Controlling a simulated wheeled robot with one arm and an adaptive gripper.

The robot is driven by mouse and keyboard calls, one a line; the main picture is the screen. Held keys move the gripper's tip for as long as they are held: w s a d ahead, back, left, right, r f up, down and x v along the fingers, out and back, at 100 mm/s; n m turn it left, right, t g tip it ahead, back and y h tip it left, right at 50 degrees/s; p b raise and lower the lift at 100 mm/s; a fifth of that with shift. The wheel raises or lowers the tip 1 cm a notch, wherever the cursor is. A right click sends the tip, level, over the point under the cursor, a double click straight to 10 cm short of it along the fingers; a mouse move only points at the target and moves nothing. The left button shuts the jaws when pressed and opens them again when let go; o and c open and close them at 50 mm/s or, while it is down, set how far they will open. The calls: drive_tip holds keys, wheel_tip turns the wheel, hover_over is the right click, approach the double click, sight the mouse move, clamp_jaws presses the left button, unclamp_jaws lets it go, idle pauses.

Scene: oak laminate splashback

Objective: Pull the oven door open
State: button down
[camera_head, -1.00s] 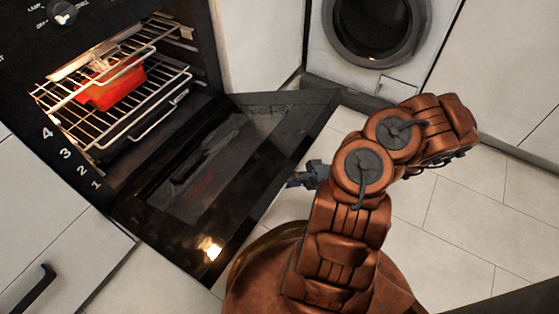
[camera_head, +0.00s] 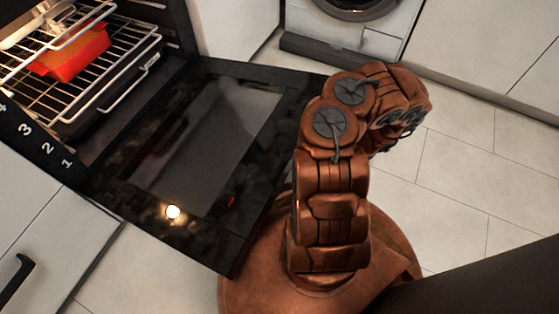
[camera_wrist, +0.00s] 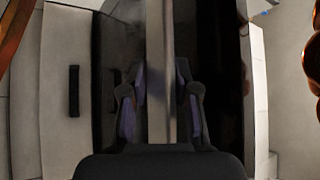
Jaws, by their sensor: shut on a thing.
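The oven door (camera_head: 215,135) is a black panel with a dark glass window, hinged at the bottom. It stands wide open, folded down and out from the lit oven. In the wrist view the door's handle (camera_wrist: 160,50) is a grey bar running down the middle of the picture. My gripper (camera_wrist: 161,108) has a finger on each side of this bar and is shut on it. In the head view my arm hides the gripper and the handle.
Inside the oven, a red dish (camera_head: 72,55) sits on a wire rack (camera_head: 100,75). A white washing machine (camera_head: 350,38) stands at the top. A white cabinet with a black handle (camera_head: 17,280) is at the lower left. Tiled floor (camera_head: 450,200) is clear on the right.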

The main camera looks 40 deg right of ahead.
sight(283, 147)
drive_tip(key=shift+f, duration=0.4)
drive_tip(key=shift+s, duration=0.1)
drive_tip(key=c, duration=0.8)
unclamp_jaws()
drive_tip(key=shift+r, duration=0.1)
drive_tip(key=shift+r, duration=4.9)
